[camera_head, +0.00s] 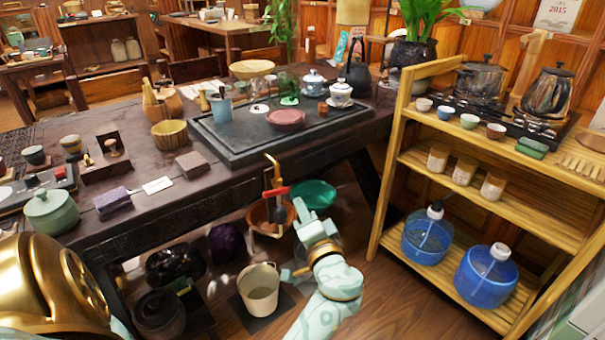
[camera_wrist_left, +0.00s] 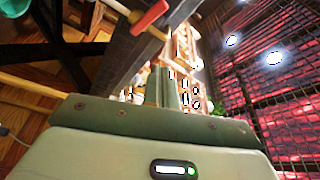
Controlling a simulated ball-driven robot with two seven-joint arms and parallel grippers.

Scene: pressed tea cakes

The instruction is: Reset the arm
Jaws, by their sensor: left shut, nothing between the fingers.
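My left gripper (camera_head: 304,216) is on the mint-green arm at the bottom middle of the head view. It is held in front of the table's near side, below the level of the tabletop. In the left wrist view the fingers (camera_wrist_left: 164,86) stand together, shut, with nothing between them. A brass tap (camera_head: 273,170) with a red handle (camera_head: 276,191) is just beyond the gripper, at the table's edge. The red handle (camera_wrist_left: 150,17) also shows at the top of the left wrist view; contact with it cannot be told. My right gripper is in neither view.
The dark table (camera_head: 240,195) carries a tea tray (camera_head: 225,143), a purple block (camera_head: 112,201) and a green lidded pot (camera_head: 50,211). A wooden shelf (camera_head: 545,225) with blue water jugs (camera_head: 485,280) stands at right. A bucket (camera_head: 259,290) stands on the floor beside my arm.

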